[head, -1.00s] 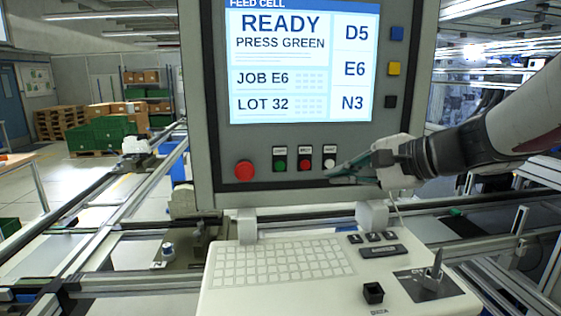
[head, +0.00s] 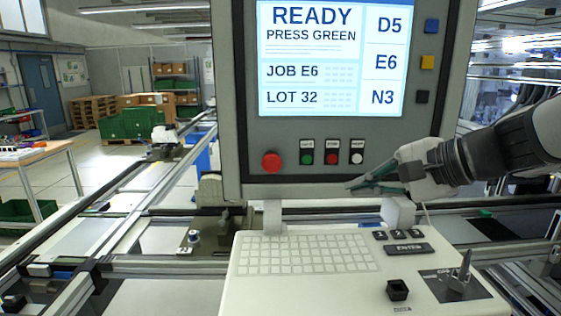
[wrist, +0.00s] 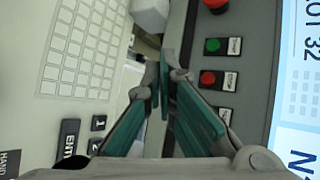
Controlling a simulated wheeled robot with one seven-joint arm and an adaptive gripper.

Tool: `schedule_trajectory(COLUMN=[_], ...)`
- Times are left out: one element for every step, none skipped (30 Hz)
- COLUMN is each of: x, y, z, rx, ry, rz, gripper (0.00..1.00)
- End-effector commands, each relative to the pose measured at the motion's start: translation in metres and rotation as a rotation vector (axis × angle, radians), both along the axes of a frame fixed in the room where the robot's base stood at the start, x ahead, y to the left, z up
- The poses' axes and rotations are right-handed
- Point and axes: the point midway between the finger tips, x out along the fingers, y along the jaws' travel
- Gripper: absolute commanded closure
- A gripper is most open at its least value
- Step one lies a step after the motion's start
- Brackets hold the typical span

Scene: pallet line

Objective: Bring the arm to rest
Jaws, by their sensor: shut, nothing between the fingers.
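My gripper (head: 352,186) is shut and empty, its green-padded fingers pointing left in the head view. It is in front of the panel's lower edge, below the row of buttons. In the wrist view my gripper (wrist: 162,62) points up the picture between the keyboard and the panel face, with no clear contact on either. The control panel (head: 240,150) has a lit screen (head: 330,60) reading READY, PRESS GREEN, JOB E6, LOT 32. Below it are a large red button (head: 271,162) and small green (head: 306,159), red (head: 332,158) and white (head: 357,158) buttons.
A white keyboard console (head: 310,285) stands below my gripper, with a black square socket (head: 397,290) and an upright metal piece (head: 462,272). Rails (head: 110,235) run at the left. A table (head: 40,152) and green crates (head: 135,124) stand farther back.

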Motion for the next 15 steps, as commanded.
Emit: schedule_trajectory(x=[-0.018,-0.030,-0.047,-0.060,-0.073,-0.089,-0.101,-0.112,-0.127,-0.137,-0.145,-0.156,-0.163,-0.169,-0.176], y=[0.013,0.020,0.027,0.031,0.034,0.035,0.034,0.033,0.031,0.027,0.023,0.017,0.012,0.008,0.001], z=[-0.005,-0.010,-0.017,-0.022,-0.027,-0.034,-0.039,-0.043,-0.048,-0.051,-0.054,-0.058,-0.059,-0.061,-0.062], rx=[-0.075,-0.129,-0.207,-0.269,-0.331,-0.415,-0.479,-0.541,-0.624,-0.686,-0.747,-0.826,-0.881,-0.932,-0.995], ry=[0.006,0.011,0.018,0.021,0.023,0.023,0.022,0.018,0.013,0.007,-0.001,-0.012,-0.022,-0.030,-0.043], rz=[0.059,0.097,0.152,0.193,0.234,0.285,0.323,0.360,0.408,0.440,0.471,0.510,0.536,0.560,0.588], gripper=[1.00,1.00,1.00,1.00,1.00,1.00,1.00,1.00,1.00,1.00,1.00,1.00,1.00,1.00,1.00])
